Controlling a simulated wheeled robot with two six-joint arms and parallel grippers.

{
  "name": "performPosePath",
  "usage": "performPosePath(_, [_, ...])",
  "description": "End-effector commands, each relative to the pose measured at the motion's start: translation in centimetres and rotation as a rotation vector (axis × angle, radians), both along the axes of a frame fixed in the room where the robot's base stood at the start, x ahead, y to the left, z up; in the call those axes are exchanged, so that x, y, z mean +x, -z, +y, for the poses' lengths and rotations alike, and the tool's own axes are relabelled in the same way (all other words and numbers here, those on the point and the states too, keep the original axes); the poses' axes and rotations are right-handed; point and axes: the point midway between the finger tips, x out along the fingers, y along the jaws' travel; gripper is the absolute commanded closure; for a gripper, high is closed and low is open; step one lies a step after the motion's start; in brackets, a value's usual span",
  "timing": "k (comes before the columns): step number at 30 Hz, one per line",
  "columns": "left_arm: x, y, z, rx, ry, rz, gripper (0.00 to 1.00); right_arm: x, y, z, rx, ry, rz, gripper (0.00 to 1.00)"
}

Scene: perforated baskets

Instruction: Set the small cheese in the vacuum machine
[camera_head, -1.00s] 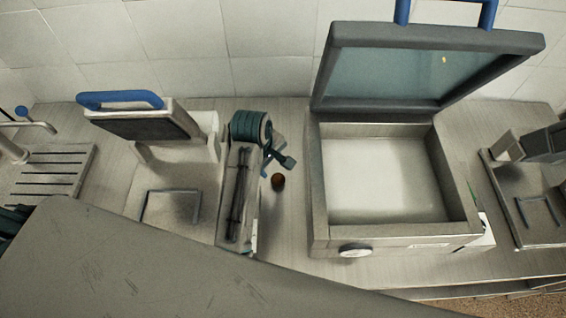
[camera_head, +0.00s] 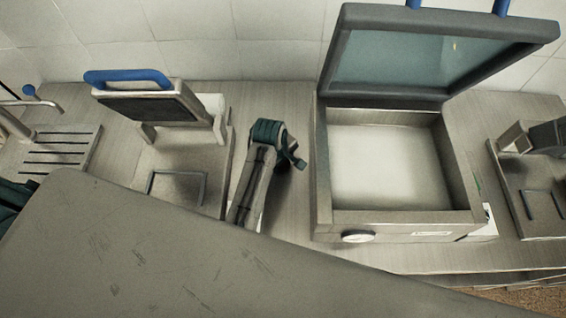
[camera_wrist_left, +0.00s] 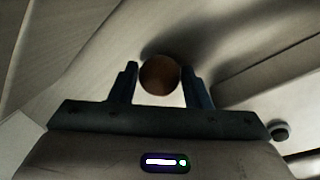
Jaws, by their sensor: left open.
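The small cheese (camera_wrist_left: 159,74), a dark brown round piece, sits between the two fingers of my left gripper (camera_wrist_left: 160,82) in the left wrist view. The fingers are open, one on each side of it; I cannot tell whether they touch it. In the head view my left gripper (camera_head: 296,163) is low over the counter, left of the vacuum machine, and my arm hides the cheese. The vacuum machine (camera_head: 322,200) is a grey box with its blue-handled glass lid (camera_head: 430,62) raised. Its pale chamber looks empty. My right gripper is not in view.
A device with a blue handle (camera_head: 125,77) stands left of my arm. A slotted rack (camera_head: 58,148) and a tap are at the far left. Another device (camera_head: 540,205) stands right of the vacuum machine.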

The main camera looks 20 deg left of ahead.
Motion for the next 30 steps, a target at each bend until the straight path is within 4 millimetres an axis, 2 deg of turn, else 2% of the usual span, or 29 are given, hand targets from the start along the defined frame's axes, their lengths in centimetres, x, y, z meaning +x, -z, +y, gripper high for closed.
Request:
performPosePath(2, [0.0, 0.0, 0.0, 0.0, 0.0, 0.0, 0.57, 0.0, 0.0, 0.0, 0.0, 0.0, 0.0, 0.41])
performPosePath(3, [0.0, 0.0, 0.0, 0.0, 0.0, 0.0, 0.61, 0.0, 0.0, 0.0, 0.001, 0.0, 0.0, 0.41])
performPosePath(7, [0.0, 0.0, 0.0, 0.0, 0.0, 0.0, 0.85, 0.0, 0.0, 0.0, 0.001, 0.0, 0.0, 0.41])
performPosePath(19, [0.0, -0.4, 0.0, -0.001, 0.001, -0.002, 0.85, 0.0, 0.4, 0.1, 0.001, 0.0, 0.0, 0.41])
performPosePath(23, [0.1, -1.3, 0.0, -0.001, 0.001, -0.004, 0.85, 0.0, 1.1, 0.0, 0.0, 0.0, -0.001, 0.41])
performPosePath(28, [0.1, -3.5, 0.0, -0.001, 0.0, -0.005, 0.85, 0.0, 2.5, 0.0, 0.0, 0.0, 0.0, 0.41])
performPosePath(30, [1.5, -3.2, 1.1, 0.005, 0.002, -0.004, 0.85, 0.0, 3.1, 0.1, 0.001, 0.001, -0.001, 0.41])
